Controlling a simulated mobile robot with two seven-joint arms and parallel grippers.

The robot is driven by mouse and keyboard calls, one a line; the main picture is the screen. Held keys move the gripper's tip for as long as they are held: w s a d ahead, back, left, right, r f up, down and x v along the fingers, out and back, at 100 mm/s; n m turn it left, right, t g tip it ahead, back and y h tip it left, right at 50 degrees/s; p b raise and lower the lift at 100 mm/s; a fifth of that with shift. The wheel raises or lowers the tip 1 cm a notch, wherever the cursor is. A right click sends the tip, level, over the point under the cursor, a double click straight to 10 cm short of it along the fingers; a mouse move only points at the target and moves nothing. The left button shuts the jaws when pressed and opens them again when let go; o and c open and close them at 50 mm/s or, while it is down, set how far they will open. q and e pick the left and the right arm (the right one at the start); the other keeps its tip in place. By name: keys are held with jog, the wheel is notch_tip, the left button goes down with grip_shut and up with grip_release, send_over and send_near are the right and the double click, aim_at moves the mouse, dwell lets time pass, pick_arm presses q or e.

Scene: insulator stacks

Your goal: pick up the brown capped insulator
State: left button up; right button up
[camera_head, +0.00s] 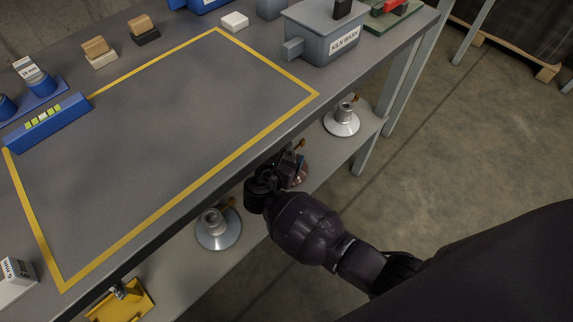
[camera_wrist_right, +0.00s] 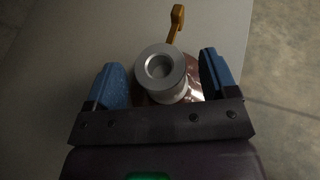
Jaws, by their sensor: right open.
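The brown capped insulator (camera_head: 303,177) stands on the lower shelf under the bench, mostly hidden behind my right gripper (camera_head: 288,163) in the head view. In the right wrist view its grey metal cap (camera_wrist_right: 160,68) sits between the two blue fingers of my open right gripper (camera_wrist_right: 162,80), with brown skirt showing around it. The fingers stand apart on both sides of the cap with gaps. A gold-coloured tag or pin (camera_wrist_right: 177,20) sticks out beyond the cap. My left gripper is in neither view.
A yellow holder (camera_head: 122,300) is at lower left. The bench top (camera_head: 160,140) overhangs the shelf. Its yellow-taped area is clear.

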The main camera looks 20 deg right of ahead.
grip_shut()
jog(key=shift+r, duration=0.1)
dwell(0.4)
